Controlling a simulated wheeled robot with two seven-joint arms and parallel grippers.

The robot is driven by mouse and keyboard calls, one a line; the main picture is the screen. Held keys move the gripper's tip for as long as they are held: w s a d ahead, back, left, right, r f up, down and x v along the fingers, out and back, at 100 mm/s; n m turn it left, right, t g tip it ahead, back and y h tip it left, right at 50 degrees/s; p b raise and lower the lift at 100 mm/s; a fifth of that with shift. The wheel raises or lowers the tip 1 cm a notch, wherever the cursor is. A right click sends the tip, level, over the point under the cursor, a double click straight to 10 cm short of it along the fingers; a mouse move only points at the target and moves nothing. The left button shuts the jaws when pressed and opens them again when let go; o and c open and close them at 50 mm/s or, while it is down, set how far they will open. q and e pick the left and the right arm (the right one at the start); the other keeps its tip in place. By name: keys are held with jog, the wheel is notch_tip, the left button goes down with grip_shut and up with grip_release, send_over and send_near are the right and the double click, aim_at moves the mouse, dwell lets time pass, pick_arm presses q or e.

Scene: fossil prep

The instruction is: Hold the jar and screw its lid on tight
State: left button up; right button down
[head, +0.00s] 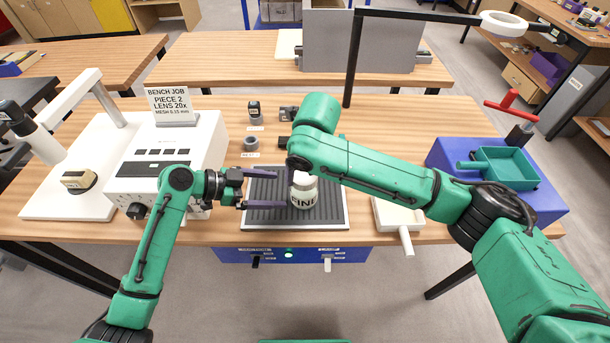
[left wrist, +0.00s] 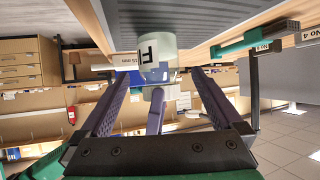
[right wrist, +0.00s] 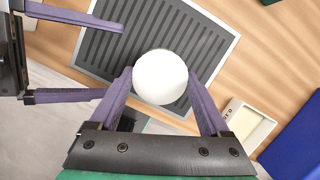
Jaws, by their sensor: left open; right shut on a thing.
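The glass jar (head: 304,196), labelled with black letters, stands upright on the dark ribbed mat (head: 262,216) in a pale frame. Its round white lid (right wrist: 160,77) is on top. My right gripper (right wrist: 162,80) comes from above, its fingers shut on opposite sides of the lid; in the head view my arm hides most of it. My left gripper (head: 280,190) is open and level at the jar's left, fingertips pointing at it and short of it. In the left wrist view, upside down, the jar (left wrist: 157,52) shows ahead between the open fingers. Thread engagement is hidden.
A white box instrument (head: 165,165) with a sign stands left of the mat. A pale tray (head: 396,214) lies to its right, then a blue block with a green tray (head: 506,168). Small dark items (head: 254,110) sit behind.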

aim_at(300, 190)
pick_arm(q)
jog(key=w+d+f, duration=0.1)
jog(key=d+f, duration=0.1)
jog(key=shift+w+d, duration=0.35)
jog(key=shift+w, duration=0.05)
pick_arm(e)
jog(key=shift+w+f, duration=0.25)
jog(key=shift+w, duration=0.3)
pick_arm(q)
jog(key=x, duration=0.4)
jog(key=shift+s+d+f, duration=0.1)
jog(key=shift+s+d, duration=0.1)
jog(key=shift+d, duration=0.25)
pick_arm(e)
jog(key=shift+s+r, duration=0.1)
jog(key=shift+s, duration=0.15)
pick_arm(q)
jog(key=shift+w+d+f, duration=0.1)
jog(key=shift+w+f, duration=0.05)
jog(key=shift+f, duration=0.05)
pick_arm(e)
jog(key=shift+w, duration=0.1)
pick_arm(q)
grip_shut()
pick_arm(e)
grip_release()
